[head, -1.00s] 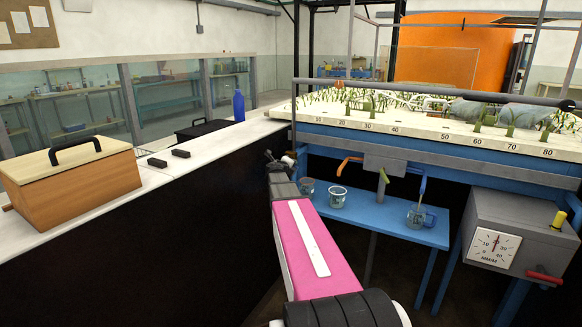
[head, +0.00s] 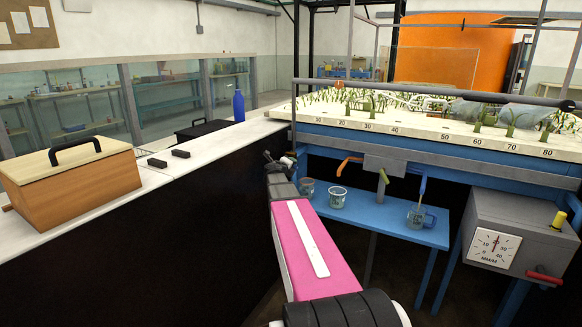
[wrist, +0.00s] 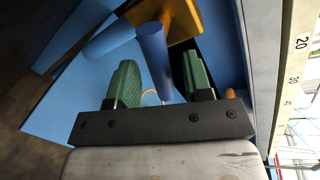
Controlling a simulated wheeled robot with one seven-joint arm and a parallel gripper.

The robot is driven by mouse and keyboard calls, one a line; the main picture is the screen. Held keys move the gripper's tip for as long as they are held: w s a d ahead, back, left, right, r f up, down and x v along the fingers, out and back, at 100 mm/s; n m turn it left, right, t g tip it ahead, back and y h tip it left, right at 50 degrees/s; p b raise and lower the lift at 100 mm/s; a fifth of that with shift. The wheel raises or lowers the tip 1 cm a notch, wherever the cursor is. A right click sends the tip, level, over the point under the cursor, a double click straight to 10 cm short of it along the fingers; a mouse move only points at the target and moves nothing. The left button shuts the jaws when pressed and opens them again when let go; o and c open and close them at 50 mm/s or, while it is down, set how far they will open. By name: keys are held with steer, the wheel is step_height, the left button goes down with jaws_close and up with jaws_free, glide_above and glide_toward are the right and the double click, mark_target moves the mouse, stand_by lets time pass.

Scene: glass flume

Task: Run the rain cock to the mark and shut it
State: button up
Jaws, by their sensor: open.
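No part in view is labelled as the rain cock. An orange bent spout or lever (head: 349,161), a green one (head: 382,182) and a blue one (head: 422,185) hang below the flume's front edge. My gripper (head: 279,160) is at the end of my pink arm, left of the orange part. In the wrist view my gripper's green fingers (wrist: 161,82) are open, with a blue rod (wrist: 155,58) showing between and beyond them. A second blue cylinder (wrist: 110,40) and an orange-yellow part (wrist: 184,18) lie close by. I cannot tell whether the fingers touch the rod.
A blue shelf (head: 370,216) holds a left beaker (head: 307,190), a second beaker (head: 338,198) and a jug (head: 418,216). A grey box with a dial (head: 496,248) and red handle (head: 544,275) stands right. The white bench (head: 215,150) carries a wooden box (head: 75,180).

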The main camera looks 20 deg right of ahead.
steer(key=v, duration=0.9)
steer(key=shift+s+a, duration=0.25)
steer(key=shift+r, duration=0.1)
